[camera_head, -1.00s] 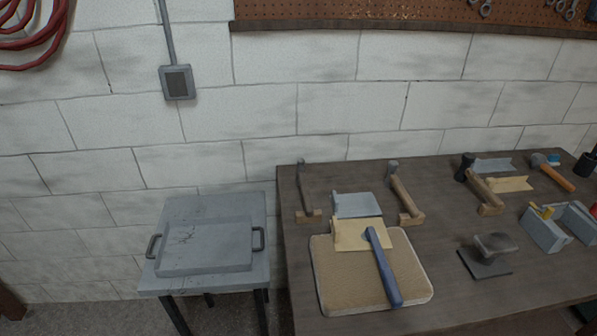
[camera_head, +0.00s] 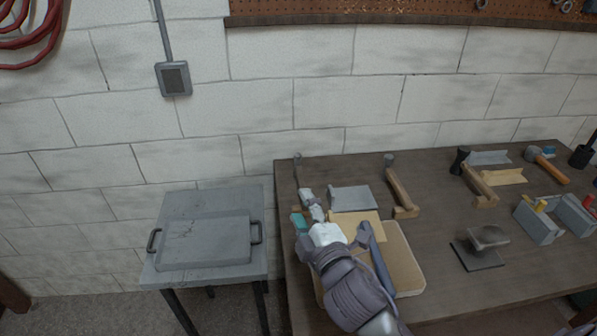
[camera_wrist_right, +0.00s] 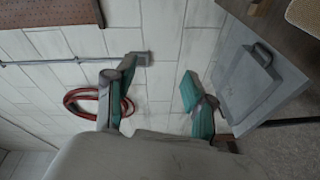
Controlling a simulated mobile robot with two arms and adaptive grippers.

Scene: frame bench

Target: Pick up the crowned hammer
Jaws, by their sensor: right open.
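Several hammers lie on the workbench; I cannot tell which is the crowned one. A blue-handled hammer (camera_head: 380,262) lies on the tan mat, its head now partly behind my right arm. A dark slim hammer (camera_head: 296,170) rests at the bench's left edge, its lower part hidden by my gripper. One wooden-handled hammer (camera_head: 401,187) is in the middle and another (camera_head: 478,179) lies farther right. An orange-handled hammer (camera_head: 547,165) is at the far right. My right gripper (camera_head: 302,206) is open and empty over the bench's left edge; its spread fingers show in the wrist view (camera_wrist_right: 160,80).
The tan mat (camera_head: 408,268) is under my arm. A grey plate (camera_head: 352,198) lies behind it. A grey side table (camera_head: 185,197) bears a handled tray (camera_head: 205,229). A dark stand (camera_head: 480,258) and a grey toolbox (camera_head: 537,226) are at right.

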